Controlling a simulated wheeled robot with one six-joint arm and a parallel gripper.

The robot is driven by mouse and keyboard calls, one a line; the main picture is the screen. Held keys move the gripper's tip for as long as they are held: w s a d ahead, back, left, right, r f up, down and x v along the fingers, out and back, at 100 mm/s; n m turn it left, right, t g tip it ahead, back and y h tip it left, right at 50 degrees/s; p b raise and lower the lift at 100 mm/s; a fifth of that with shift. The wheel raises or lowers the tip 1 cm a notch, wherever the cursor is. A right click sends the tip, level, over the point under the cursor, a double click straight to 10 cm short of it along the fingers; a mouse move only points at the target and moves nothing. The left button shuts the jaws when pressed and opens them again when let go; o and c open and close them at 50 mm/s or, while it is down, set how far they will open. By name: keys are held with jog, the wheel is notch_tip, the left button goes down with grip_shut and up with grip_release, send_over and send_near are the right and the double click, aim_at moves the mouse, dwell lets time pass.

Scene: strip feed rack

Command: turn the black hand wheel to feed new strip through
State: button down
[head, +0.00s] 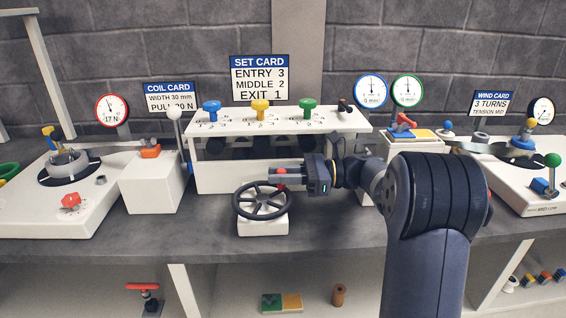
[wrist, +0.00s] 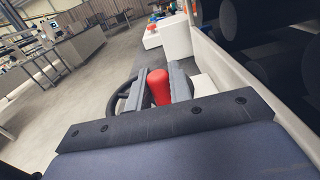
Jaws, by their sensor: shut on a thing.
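My gripper (head: 278,174) reaches in from the right over the wheel's rim. It is shut on the wheel's red knob (head: 281,184). In the wrist view the red knob (wrist: 158,87) stands between the two grey fingers (wrist: 160,90), with part of the wheel's black rim (wrist: 120,103) behind and left of it. The strip inside the rack is hidden from me.
The white rack (head: 225,178) with blue, yellow and green knobs stands right behind the wheel. A white box (head: 152,185) stands to the left. The set card (head: 260,77) reads ENTRY 3, MIDDLE 2, EXIT 1. Bare bench (head: 190,240) lies left of the wheel.

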jog(key=shift+a+f+g+p, duration=0.1)
jog(key=shift+g+p, duration=0.2)
jog(key=shift+p, duration=0.05)
dwell(0.3)
jog(key=c, duration=1.3)
grip_release()
jog(key=shift+w, duration=0.1)
jog(key=shift+b, duration=0.3)
